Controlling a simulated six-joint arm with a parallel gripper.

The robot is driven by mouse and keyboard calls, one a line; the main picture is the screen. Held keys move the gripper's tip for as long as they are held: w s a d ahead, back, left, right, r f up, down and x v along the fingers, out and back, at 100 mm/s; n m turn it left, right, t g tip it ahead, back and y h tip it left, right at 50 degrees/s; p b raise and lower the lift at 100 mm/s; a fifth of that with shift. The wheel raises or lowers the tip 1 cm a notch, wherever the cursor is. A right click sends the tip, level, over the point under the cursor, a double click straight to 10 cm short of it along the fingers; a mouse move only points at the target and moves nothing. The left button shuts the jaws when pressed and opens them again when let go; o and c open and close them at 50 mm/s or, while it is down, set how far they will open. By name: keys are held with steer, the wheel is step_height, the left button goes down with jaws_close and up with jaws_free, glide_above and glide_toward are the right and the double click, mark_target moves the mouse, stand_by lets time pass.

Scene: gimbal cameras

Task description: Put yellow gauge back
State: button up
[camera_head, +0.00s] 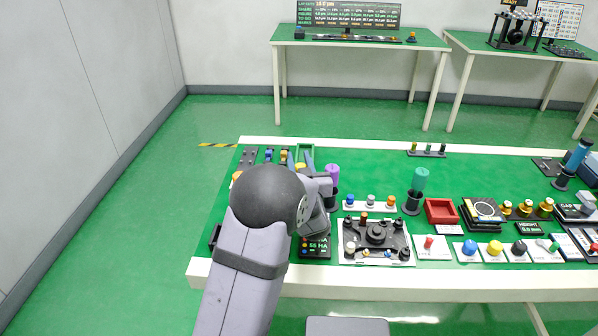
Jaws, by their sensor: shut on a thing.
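My gripper (299,158) is over the back left part of the green-topped bench, with its two blue-grey fingers pointing away from the camera. It is shut on a small yellow piece (300,166), which shows between the fingers and looks like the yellow gauge. My arm and wrist hide most of it, so its shape and whether it touches anything below cannot be told. A small green tray (305,148) lies just beyond the fingertips. A dark rack with blue and orange pieces (268,155) stands left of the fingers.
A purple cylinder (332,172) stands close right of my gripper. A white fixture plate (377,241), a teal-handled tool (420,179) and a red tray (441,210) lie further right. The bench's back middle is mostly clear.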

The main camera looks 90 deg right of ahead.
steer(key=shift+f, duration=1.8)
steer(key=shift+f, duration=0.2)
steer(key=o, duration=1.1)
steer(key=shift+r, duration=0.1)
steer(key=shift+b+v, duration=0.35)
steer(key=shift+v, duration=2.45)
steer(key=shift+r, duration=0.1)
